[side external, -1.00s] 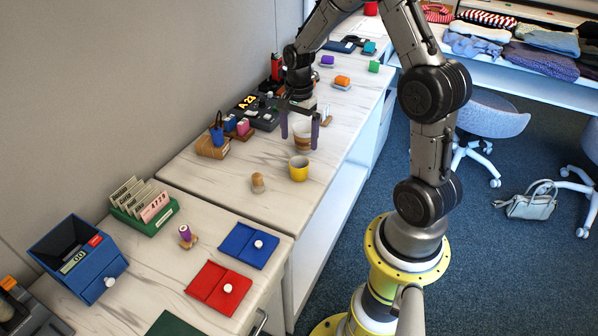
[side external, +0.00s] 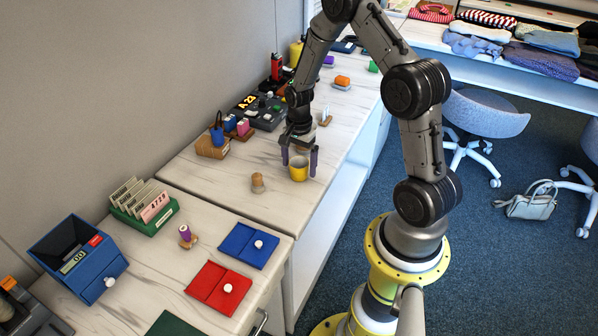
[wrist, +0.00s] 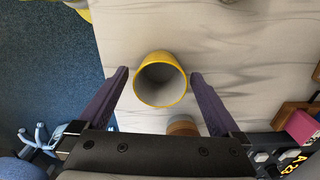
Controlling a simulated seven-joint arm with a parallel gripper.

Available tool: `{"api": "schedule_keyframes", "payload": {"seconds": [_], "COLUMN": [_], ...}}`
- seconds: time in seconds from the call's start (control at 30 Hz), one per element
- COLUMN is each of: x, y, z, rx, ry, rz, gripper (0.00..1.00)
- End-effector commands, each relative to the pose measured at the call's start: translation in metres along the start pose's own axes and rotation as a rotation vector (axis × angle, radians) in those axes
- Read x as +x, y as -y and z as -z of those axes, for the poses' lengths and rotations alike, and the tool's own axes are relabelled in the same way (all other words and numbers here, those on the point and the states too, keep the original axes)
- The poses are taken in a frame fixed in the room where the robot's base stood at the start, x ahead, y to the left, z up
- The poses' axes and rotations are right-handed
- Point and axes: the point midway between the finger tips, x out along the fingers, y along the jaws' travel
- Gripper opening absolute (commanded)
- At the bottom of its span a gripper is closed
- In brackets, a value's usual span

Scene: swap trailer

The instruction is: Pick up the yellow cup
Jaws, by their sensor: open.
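The yellow cup (side external: 299,172) stands upright on the light marbled counter, near its right edge. In the wrist view the cup (wrist: 161,98) is open toward the camera, with a pale, empty-looking inside. My gripper (side external: 299,164) is open above and around the cup, its purple fingers pointing down on either side. In the wrist view the fingers of my gripper (wrist: 160,72) stand left and right of the cup with gaps on both sides. A brown-banded cup (wrist: 183,125) is close behind the yellow cup, partly hidden by my gripper.
A wooden block with blue pieces (side external: 213,144) and a dark panel reading A 23 (side external: 255,108) lie along the wall side. The counter's right edge drops to the floor. Counter in front of the cup is clear.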

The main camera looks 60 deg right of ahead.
Motion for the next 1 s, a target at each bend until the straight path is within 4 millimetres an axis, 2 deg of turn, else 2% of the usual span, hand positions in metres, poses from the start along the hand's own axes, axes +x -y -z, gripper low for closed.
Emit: {"api": "schedule_keyframes", "payload": {"seconds": [0.07, 0.1, 0.57, 0.83, 1.0], "x": [0.0, 0.0, -0.001, -0.002, -0.011], "y": [0.0, 0.0, 0.0, 0.0, 0.001], "z": [0.0, 0.0, 0.0, 0.0, 0.0], "rx": [0.0, 0.0, 0.0, 0.0, 0.0], "ry": [0.0, 0.0, 0.0, -0.001, -0.001], "rz": [0.0, 0.0, 0.0, 0.001, 0.003], "gripper": [1.0, 0.96, 0.14, 0.13, 0.13]}}
